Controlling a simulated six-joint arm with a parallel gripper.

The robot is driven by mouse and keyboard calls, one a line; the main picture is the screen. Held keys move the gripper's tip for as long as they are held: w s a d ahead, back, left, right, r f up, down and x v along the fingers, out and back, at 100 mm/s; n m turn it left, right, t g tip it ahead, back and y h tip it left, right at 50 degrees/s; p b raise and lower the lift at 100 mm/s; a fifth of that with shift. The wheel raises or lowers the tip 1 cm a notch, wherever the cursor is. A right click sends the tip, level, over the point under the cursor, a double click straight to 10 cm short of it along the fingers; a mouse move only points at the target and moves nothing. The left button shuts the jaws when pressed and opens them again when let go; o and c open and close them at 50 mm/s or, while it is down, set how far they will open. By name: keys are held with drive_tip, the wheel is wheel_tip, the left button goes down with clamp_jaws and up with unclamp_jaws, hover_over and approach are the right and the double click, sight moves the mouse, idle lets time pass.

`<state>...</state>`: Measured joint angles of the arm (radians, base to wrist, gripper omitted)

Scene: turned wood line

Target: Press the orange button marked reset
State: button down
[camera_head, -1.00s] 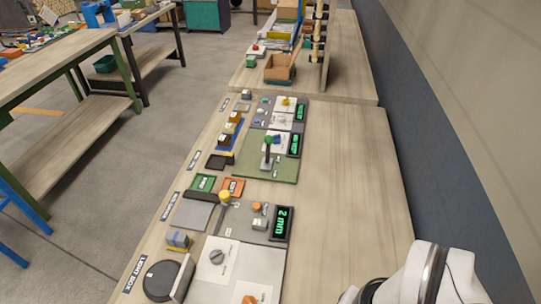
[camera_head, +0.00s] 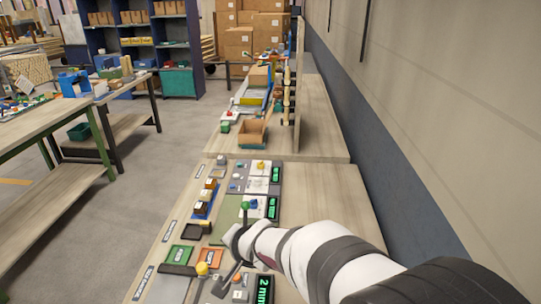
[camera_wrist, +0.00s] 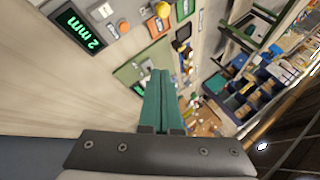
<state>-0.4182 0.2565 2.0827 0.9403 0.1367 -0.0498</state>
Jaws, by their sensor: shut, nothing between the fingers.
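A small round orange button (camera_wrist: 123,27) sits on the grey panel beside the lit "2 mm" display (camera_wrist: 80,29) in the wrist view. In the head view the orange button (camera_head: 238,279) shows at the bottom, partly crowded by my arm. I cannot read a reset mark on it. My gripper (camera_wrist: 160,72) has teal fingers that are shut and empty. In the wrist view its tips are below and right of the button, apart from it, in front of the green board (camera_wrist: 131,72). In the head view my wrist hides part of that board.
A yellow ball knob (camera_head: 202,268) stands close to the button, beside green (camera_head: 179,255) and orange (camera_head: 212,256) labelled plates. The bench's right side is mostly clear.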

sight(234, 280)
drive_tip(key=w+a+f+m+t+h, duration=0.2)
drive_tip(key=w+f+h, duration=0.1)
drive_tip(key=w+f, duration=0.2)
wheel_tip(234, 280, down, 3)
drive_tip(key=shift+w+a+r, duration=0.1)
drive_tip(key=shift+w+a, duration=0.15)
drive_tip(key=shift+a, duration=0.05)
drive_tip(key=shift+f, duration=4.4)
drive_tip(key=shift+f, duration=0.1)
drive_tip(key=shift+f, duration=0.3)
drive_tip(key=shift+f, duration=0.4)
drive_tip(key=shift+r, duration=0.8)
